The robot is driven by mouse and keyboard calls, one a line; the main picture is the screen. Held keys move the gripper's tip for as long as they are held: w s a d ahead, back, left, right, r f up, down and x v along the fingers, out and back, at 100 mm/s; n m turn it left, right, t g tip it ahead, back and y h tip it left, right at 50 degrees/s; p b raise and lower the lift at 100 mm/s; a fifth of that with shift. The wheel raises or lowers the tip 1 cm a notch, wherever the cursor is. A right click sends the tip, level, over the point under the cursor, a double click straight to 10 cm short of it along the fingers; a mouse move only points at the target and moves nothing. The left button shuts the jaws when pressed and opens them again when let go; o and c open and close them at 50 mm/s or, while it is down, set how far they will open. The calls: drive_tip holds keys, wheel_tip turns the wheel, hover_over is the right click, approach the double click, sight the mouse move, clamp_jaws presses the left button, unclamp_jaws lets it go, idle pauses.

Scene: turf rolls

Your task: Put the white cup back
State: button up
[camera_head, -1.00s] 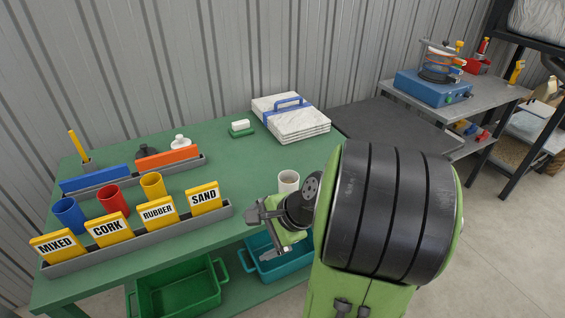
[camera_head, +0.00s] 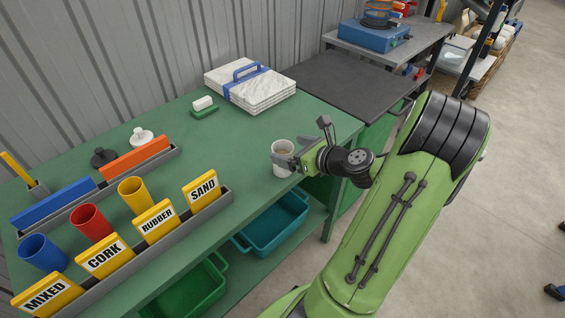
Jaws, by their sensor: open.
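The white cup (camera_head: 283,150) stands upright on the green table near its front right edge, with something pale brown showing inside. My gripper (camera_head: 284,161) is open at the cup, its fingers reaching in from the right at the height of the cup's side. One finger covers part of the cup's front. I cannot tell whether the fingers touch it. A blue cup (camera_head: 43,253), a red cup (camera_head: 91,223) and a yellow cup (camera_head: 135,195) stand in a row behind the signs MIXED, CORK and RUBBER. No cup stands behind the SAND sign (camera_head: 202,188).
The signs stand in a grey rail (camera_head: 190,218) along the front. A second rail behind holds blue and orange blocks (camera_head: 135,157). The table's middle (camera_head: 215,145) is clear.

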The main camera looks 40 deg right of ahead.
sight(278, 147)
drive_tip(key=b+x, duration=0.2)
drive_tip(key=x, duration=0.3)
drive_tip(key=shift+w+a+f, duration=0.15)
drive_tip(key=shift+w+f, duration=0.1)
drive_tip(key=shift+w, duration=0.1)
drive_tip(key=shift+s, duration=0.1)
drive_tip(key=shift+r, duration=0.1)
drive_tip(key=c, duration=1.2)
